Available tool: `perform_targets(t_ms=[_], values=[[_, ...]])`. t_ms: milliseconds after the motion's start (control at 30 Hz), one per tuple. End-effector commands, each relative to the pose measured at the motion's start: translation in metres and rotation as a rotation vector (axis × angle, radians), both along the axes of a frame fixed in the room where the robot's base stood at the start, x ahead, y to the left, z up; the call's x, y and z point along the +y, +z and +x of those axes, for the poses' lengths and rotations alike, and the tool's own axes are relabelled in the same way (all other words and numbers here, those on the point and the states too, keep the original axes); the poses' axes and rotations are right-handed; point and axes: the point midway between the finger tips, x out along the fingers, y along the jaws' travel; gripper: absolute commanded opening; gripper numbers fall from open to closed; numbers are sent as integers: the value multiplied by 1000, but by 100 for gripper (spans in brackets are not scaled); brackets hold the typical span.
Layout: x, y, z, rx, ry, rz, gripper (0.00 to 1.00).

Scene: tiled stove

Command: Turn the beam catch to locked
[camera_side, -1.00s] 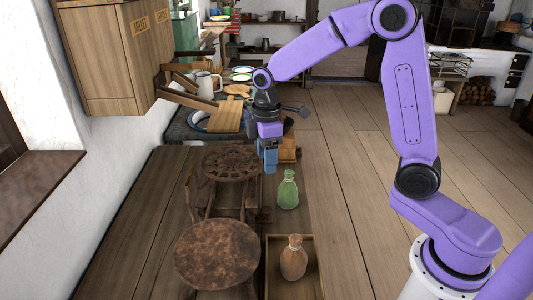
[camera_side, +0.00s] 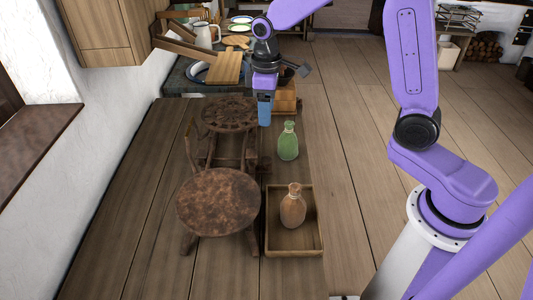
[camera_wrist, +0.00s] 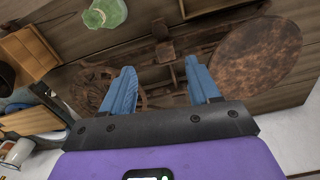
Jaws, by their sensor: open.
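A dark brown balance scale stands on the wooden table, with a round far pan (camera_side: 229,114) and a round near pan (camera_side: 218,201). Its beam runs between the pans. A small dark block (camera_side: 264,167) juts from its right side; this may be the beam catch, but I cannot tell its setting. A similar small block (camera_wrist: 165,51) shows mid-beam in the wrist view. My gripper (camera_side: 264,122) is above the table, right of the far pan, fingers pointing down. In the wrist view my gripper (camera_wrist: 163,78) has its blue fingers apart and empty, with the scale beyond them.
A green bottle (camera_side: 288,144) stands right of the scale, close to my gripper. A corked brown bottle (camera_side: 293,208) stands in a shallow wooden tray (camera_side: 293,250). A wooden box (camera_side: 285,97) is behind my gripper. The table's left side is clear.

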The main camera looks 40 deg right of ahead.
Motion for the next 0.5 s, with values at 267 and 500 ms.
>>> perform_targets(t_ms=[267,500], values=[[-1,-50,-2,6,2,-2,61],[-1,-95,-1,5,3,-2,61]])
